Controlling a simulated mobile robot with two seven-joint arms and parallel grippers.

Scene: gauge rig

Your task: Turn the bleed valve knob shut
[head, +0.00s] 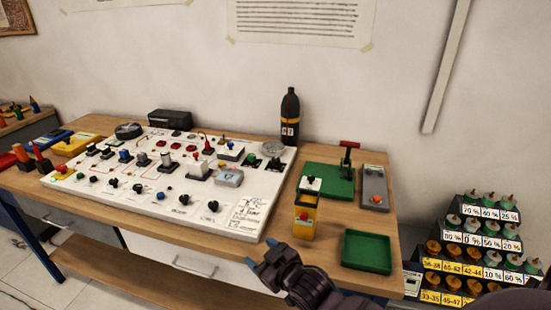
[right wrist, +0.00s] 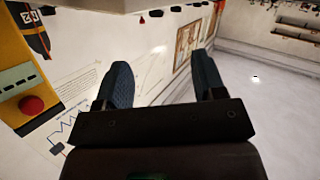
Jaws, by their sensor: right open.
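The white rig board (head: 130,205) lies on the wooden bench and carries several small knobs, switches and modules. Black knobs such as this one (head: 213,206) line its front edge. I cannot tell which knob is the bleed valve's. A round gauge (head: 128,131) sits at its back left corner. My right gripper (head: 262,256) is in front of the board's front right corner, apart from the knobs. In the right wrist view its two blue fingers (right wrist: 163,82) are spread, with nothing between them. My left gripper is not in view.
A yellow box with a red button (head: 304,222) stands right of the board and shows in the right wrist view (right wrist: 30,100). A green tray (head: 366,251), a green base with a red T-handle (head: 349,146), a grey box (head: 375,190) and a dark bottle (head: 289,115) are nearby.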

